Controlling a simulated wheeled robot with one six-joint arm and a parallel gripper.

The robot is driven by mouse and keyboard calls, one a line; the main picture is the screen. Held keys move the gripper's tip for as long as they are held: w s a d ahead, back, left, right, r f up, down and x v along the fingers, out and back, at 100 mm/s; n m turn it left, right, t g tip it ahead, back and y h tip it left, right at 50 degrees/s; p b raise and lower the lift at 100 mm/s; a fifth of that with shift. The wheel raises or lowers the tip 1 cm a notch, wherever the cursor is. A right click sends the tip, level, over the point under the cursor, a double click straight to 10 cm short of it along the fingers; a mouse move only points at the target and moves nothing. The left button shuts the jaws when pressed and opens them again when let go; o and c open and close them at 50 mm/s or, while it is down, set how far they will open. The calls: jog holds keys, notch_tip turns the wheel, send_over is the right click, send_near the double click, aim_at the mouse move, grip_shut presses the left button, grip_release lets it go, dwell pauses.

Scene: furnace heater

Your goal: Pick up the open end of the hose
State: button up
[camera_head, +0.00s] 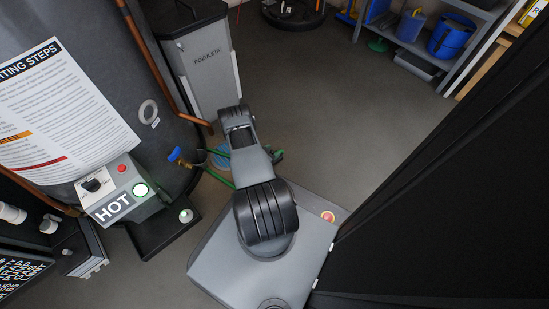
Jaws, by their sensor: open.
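A green hose (217,178) runs from near a brass valve with a blue handle (175,154) at the foot of the large grey tank. It passes behind my arm, which crosses the middle of the view. A short green piece (277,155) shows just right of my arm, with dark parts beside it. I cannot tell whether it is the open end of the hose. My gripper cannot be made out; my arm seems to hide it.
The grey tank (85,40) with a label and a control box (118,193) reading HOT stands left. A grey cabinet (207,75) stands behind my arm. A blue round object (221,158) lies low beside it. Shelves (412,45) stand at upper right. Open floor (345,120) lies between.

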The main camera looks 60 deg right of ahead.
grip_shut()
dwell(0.3)
dwell(0.3)
